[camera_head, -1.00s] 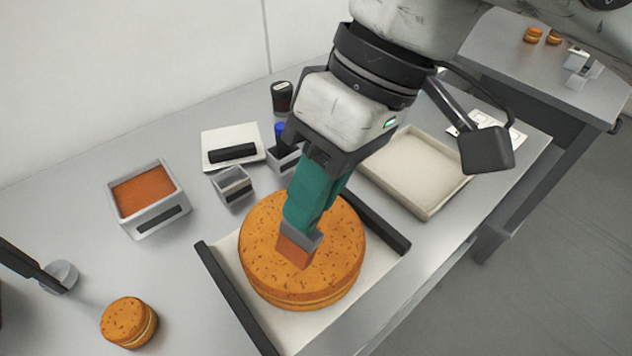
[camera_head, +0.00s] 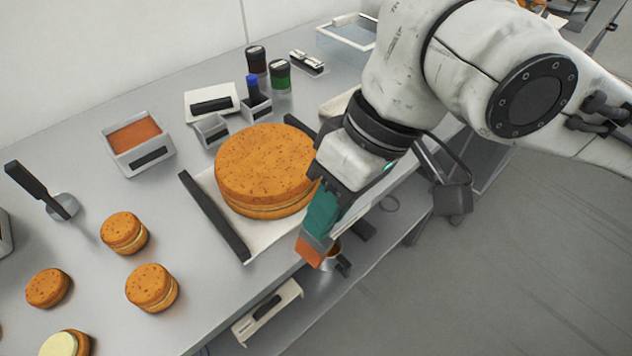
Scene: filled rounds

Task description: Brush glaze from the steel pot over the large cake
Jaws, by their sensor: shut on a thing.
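The large cake (camera_head: 265,165), a round orange-brown layered cake with dark flecks, sits on a white board (camera_head: 235,232) between two dark rails. My gripper (camera_head: 335,190) is shut on a brush (camera_head: 322,213) with a teal handle, grey ferrule and orange bristles. The brush points down, past the cake's right front side and beyond the table's front edge in the picture. A small steel pot (camera_head: 333,262) with a dark handle shows low, partly hidden behind the bristles. I cannot tell whether the bristles touch it.
Small round cakes (camera_head: 124,232) stand at the left front. A bin of orange filling (camera_head: 135,136), a scale (camera_head: 212,101) and small jars (camera_head: 279,74) line the back. A lower shelf (camera_head: 325,312) holds a white item with a black handle (camera_head: 268,304).

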